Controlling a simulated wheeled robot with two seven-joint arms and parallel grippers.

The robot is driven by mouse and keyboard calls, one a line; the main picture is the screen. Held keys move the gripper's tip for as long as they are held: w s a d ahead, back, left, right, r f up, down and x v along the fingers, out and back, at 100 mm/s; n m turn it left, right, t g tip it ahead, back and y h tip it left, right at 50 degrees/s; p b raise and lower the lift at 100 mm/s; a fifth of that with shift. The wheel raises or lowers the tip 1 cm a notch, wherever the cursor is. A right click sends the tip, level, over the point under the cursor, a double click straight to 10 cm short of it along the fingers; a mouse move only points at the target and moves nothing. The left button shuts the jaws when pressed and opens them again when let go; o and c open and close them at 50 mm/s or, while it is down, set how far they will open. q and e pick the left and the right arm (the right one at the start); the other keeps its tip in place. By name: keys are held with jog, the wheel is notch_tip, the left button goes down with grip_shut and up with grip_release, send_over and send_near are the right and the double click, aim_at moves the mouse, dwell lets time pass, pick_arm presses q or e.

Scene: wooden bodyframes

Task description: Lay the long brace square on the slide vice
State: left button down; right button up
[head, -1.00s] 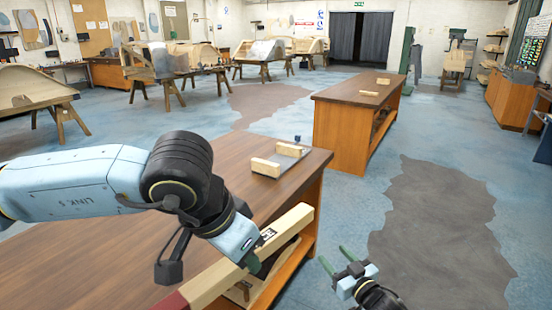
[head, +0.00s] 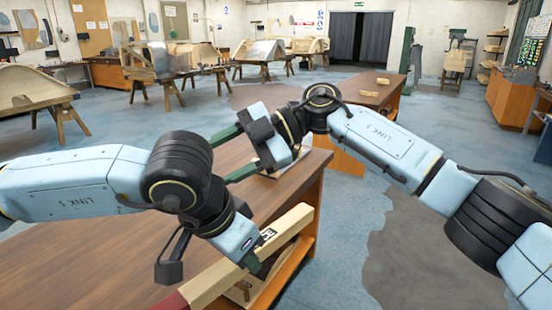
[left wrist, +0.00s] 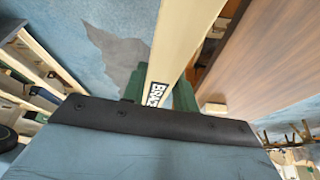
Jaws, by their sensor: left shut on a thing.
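The long brace (head: 289,226) is a pale wooden bar with a dark red end and a black-and-white label. My left gripper (head: 252,264) is shut on it near the label and holds it aslant by the near bench's right edge. In the left wrist view the brace (left wrist: 185,40) passes between the green fingers (left wrist: 158,96). My right gripper (head: 220,158) is open and empty, its fingers pointing left over the near bench. It hides most of the pale wooden blocks, probably the slide vice, at that bench's far right corner; only a sliver (head: 268,176) shows.
The near bench (head: 100,245) has a bare brown top. A second bench (head: 345,168) behind carries wooden blocks (head: 369,93). My right arm crosses in front of it. Wooden frames on trestles (head: 35,95) stand far left. The floor at right is clear.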

jog(key=s+d+t+h, duration=0.2)
jog(key=s+d+h, duration=0.1)
jog(key=h, duration=0.5)
jog(key=m+t+h, duration=0.1)
jog(key=t+h, duration=0.1)
jog(key=h, duration=0.3)
send_near(277, 223)
notch_tip(277, 223, down, 9)
jog(key=shift+s+f, duration=0.1)
jog(key=shift+f, duration=0.05)
jog(key=shift+c, duration=0.3)
pick_arm(q)
jog(key=c, duration=2.2)
grip_release()
jog(key=shift+d, duration=0.1)
pick_arm(e)
jog(key=shift+a, duration=0.1)
jog(key=c, duration=0.9)
pick_arm(q)
jog(key=c, duration=1.5)
grip_release()
jog(key=shift+s, duration=0.1)
pick_arm(e)
grip_shut()
pick_arm(q)
jog(key=o, duration=0.5)
jog(key=shift+c, duration=0.2)
jog(key=shift+o, duration=0.2)
